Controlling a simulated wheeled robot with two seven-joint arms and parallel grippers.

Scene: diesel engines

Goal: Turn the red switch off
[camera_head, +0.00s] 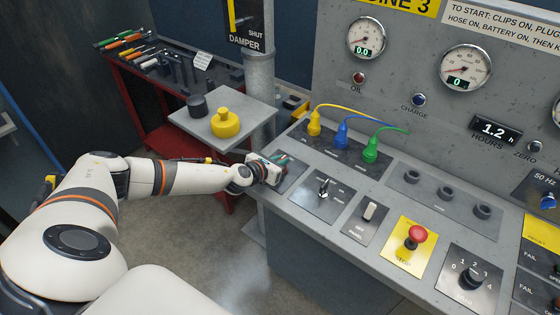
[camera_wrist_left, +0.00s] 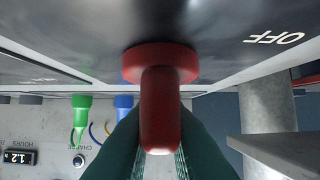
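The red switch (camera_wrist_left: 160,95) has a round base and a bar-shaped handle and fills the middle of the left wrist view. It sits on a dark plate (camera_wrist_left: 215,40) with OFF printed upside down to the right of it. My left gripper (camera_wrist_left: 160,135) has its dark green fingers on both sides of the handle, with no clear gap between. In the head view my left gripper (camera_head: 277,164) is at the left end of the sloped console (camera_head: 340,228) and hides most of the switch. My right gripper is not in view.
Yellow, blue (camera_head: 341,137) and green (camera_head: 371,153) plugs stand on the console just behind. A toggle (camera_head: 323,187), a white rocker (camera_head: 370,211) and a red stop button (camera_head: 417,234) lie to the right. A grey shelf (camera_head: 190,124) with a yellow object is at the left.

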